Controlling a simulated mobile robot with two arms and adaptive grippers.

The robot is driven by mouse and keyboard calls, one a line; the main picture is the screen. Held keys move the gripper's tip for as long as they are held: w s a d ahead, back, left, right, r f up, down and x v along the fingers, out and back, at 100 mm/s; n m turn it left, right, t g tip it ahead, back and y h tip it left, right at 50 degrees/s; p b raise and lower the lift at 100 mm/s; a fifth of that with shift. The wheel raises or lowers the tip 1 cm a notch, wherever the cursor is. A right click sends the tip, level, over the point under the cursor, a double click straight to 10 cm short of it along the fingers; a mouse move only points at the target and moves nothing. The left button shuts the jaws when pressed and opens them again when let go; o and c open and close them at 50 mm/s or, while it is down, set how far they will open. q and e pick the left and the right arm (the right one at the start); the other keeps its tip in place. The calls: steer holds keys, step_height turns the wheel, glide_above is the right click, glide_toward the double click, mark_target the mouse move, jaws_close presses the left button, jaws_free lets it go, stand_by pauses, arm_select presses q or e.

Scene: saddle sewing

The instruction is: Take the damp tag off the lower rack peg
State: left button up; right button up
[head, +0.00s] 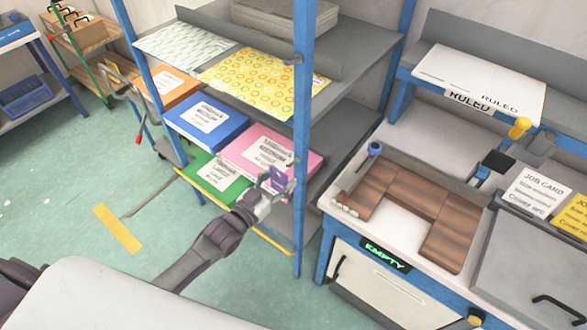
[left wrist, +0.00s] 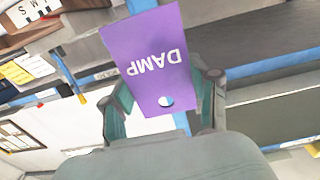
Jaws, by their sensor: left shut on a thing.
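The purple damp tag (head: 277,175) is at the blue front post of the shelf rack, in front of the pink folder. In the left wrist view the tag (left wrist: 150,50) stands between my fingers, with the word DAMP upside down and its hole near the palm. My left gripper (head: 278,184) is shut on the tag. The left gripper (left wrist: 168,88) shows a finger on each side of it. I cannot make out the lower peg, or whether the tag touches it. My right gripper is not in view.
The blue rack post (head: 303,140) stands right beside the gripper. Folders lie on the lower shelves, including a pink folder (head: 285,150), a blue folder (head: 205,117) and a green folder (head: 215,178).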

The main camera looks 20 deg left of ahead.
arm_select(q)
steer(key=shift+p+v, duration=0.7)
steer(key=shift+v, duration=1.05)
steer(key=shift+r, duration=0.1)
